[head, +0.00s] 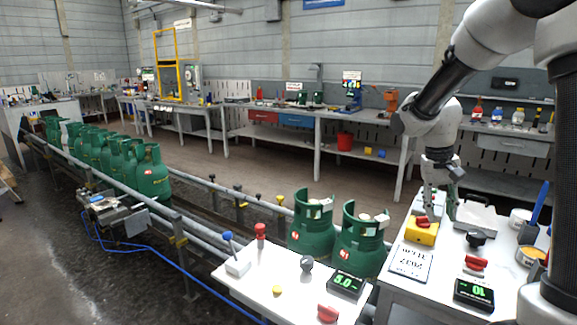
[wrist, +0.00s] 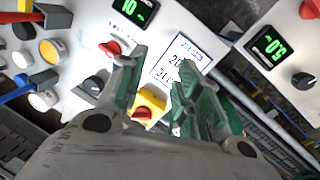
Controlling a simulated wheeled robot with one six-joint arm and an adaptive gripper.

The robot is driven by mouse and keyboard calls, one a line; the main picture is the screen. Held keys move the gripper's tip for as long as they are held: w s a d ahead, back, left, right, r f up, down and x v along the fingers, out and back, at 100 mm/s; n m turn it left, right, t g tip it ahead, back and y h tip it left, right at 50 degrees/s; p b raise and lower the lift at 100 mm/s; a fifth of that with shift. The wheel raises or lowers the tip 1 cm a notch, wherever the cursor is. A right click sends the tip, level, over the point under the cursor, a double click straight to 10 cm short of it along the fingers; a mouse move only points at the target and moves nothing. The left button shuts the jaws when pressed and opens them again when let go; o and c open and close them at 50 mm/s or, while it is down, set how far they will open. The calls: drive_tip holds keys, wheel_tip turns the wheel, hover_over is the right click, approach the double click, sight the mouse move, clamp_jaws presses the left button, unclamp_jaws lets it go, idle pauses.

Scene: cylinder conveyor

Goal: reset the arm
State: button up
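My gripper (head: 438,203) points down over the right-hand white table in the head view. In the wrist view my gripper (wrist: 158,75) shows two green-padded fingers spread apart, with nothing held between them. A yellow box (head: 421,235) with a red rotary knob (head: 422,221) sits just below and beside the fingers. The yellow box (wrist: 152,100) shows between and beyond the fingers in the wrist view. Whether a finger touches the box or knob cannot be told.
A printed card (head: 410,262), a black knob (head: 476,238), a red switch (head: 475,263) and a green display (head: 474,293) share the table. A grey tray (head: 480,217) lies behind. Green gas cylinders (head: 361,240) stand on the conveyor to the left. A second control panel (head: 262,278) is in front.

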drive_tip(key=s+a+r+n+t+y, duration=0.1)
drive_tip(key=s+r, duration=0.4)
drive_tip(key=s, duration=0.6)
drive_tip(key=s+a+r+n+t+y, duration=0.1)
drive_tip(key=s+r+t, duration=0.3)
drive_tip(key=s, duration=0.6)
drive_tip(key=shift+s+r+n, duration=0.4)
drive_tip(key=shift+r+n, duration=0.05)
drive_tip(key=shift+n, duration=0.15)
drive_tip(key=shift+a, duration=0.2)
